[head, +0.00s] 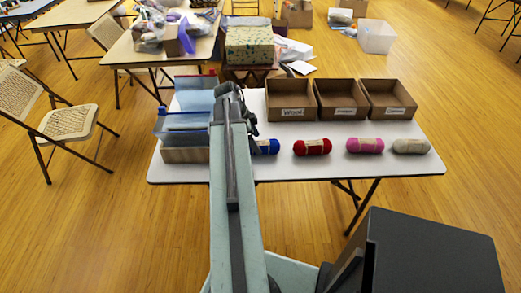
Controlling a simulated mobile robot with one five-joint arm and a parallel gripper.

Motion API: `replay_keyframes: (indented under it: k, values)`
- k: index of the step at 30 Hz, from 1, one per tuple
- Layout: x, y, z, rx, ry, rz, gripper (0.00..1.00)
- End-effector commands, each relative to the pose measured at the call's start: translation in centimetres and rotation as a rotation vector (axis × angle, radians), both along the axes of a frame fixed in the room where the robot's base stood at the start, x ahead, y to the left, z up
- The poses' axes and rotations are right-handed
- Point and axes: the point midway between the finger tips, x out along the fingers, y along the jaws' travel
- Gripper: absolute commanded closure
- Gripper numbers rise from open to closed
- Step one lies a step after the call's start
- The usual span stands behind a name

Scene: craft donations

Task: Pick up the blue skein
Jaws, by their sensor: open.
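The blue skein (267,147) lies on the white table (310,172) at the left end of a row of skeins. It has a pale label band, and my arm hides its left part. To its right lie a red skein (312,147), a pink skein (365,145) and a pale grey skein (411,146). My gripper (247,116) is open at the far end of my arm, above the table and just beyond and left of the blue skein in the picture. Its fingers are small and partly hidden by the arm, and I see nothing held.
Three open brown boxes with labels (292,113) stand behind the skeins. A translucent blue rack on a wooden base (184,154) stands left of my arm. Other tables with donations (160,50) are behind. Folding chairs (70,122) stand at the left. The table's front strip is clear.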

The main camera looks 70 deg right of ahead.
Motion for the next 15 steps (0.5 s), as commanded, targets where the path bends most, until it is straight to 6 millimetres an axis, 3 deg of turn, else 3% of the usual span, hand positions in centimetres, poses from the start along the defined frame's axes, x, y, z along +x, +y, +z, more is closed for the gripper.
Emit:
replay_keyframes:
  k: [1, 6, 13, 15]
  values:
    - [-0.4, -0.1, -1.6, 0.000, 0.000, -0.002, 0.20]
    - [-1.4, -0.5, -4.0, 0.001, 0.000, 0.000, 0.20]
    - [-1.6, -0.6, -3.7, 0.000, 0.000, 0.000, 0.20]
    - [-1.6, -0.6, -3.7, 0.000, 0.000, 0.000, 0.37]
